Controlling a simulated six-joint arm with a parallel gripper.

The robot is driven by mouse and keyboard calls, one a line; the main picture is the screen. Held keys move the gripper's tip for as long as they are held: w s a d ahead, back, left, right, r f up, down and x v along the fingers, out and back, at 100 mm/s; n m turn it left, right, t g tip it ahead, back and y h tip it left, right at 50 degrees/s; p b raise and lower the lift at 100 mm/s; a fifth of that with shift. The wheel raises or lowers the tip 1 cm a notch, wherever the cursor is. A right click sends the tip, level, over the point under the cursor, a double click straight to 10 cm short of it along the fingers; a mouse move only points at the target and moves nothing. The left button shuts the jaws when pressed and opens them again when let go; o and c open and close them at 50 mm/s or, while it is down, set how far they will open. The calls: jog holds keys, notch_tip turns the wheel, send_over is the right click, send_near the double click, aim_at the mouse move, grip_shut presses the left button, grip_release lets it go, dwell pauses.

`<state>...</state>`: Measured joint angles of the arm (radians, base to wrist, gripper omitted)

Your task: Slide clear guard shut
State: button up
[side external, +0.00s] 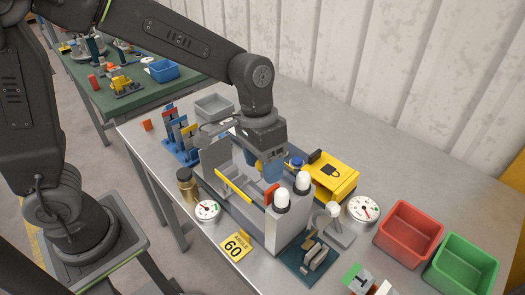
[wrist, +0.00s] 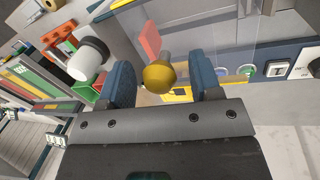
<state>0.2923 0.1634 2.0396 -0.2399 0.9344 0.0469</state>
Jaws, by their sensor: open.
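The panel bender (side external: 285,226) is a grey machine on the metal bench, with a yellow bar across its front. The clear guard (wrist: 212,38) shows as a faint see-through pane in the wrist view; its outline is hard to make out in the side view. A round brass-coloured knob (wrist: 158,77) on a short grey stem stands by the pane. My gripper (wrist: 158,66) is open, with one blue finger on each side of the knob and a visible gap on both sides. In the side view my gripper (side external: 270,172) points down into the machine.
Two white-domed posts (side external: 282,200) and an orange-red tab (side external: 271,192) stand close to my fingers. A yellow padlock-marked box (side external: 330,178) is behind right. Gauges, a brass cylinder (side external: 187,184), a red bin (side external: 408,232) and a green bin (side external: 460,265) surround the machine. Open bench lies at the far right.

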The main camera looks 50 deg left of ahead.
aim_at(250, 174)
notch_tip(250, 174, up, 14)
jog(key=a, duration=0.2)
jog(key=shift+w+a+f, duration=0.2)
jog(key=shift+w+a, duration=0.05)
jog(key=shift+a, duration=0.05)
jog(key=d+f+n, duration=0.1)
jog(key=f+n, duration=0.2)
jog(key=f, duration=0.1)
jog(key=f+n+t, duration=0.1)
jog(key=f+n, duration=0.2)
jog(key=f, duration=0.2)
jog(key=d+f+n, duration=0.1)
jog(key=f+n, duration=0.2)
jog(key=f, duration=0.1)
jog(key=shift+s+d+f+t, duration=0.3)
jog(key=shift+f, duration=0.1)
grip_shut()
dwell(0.6)
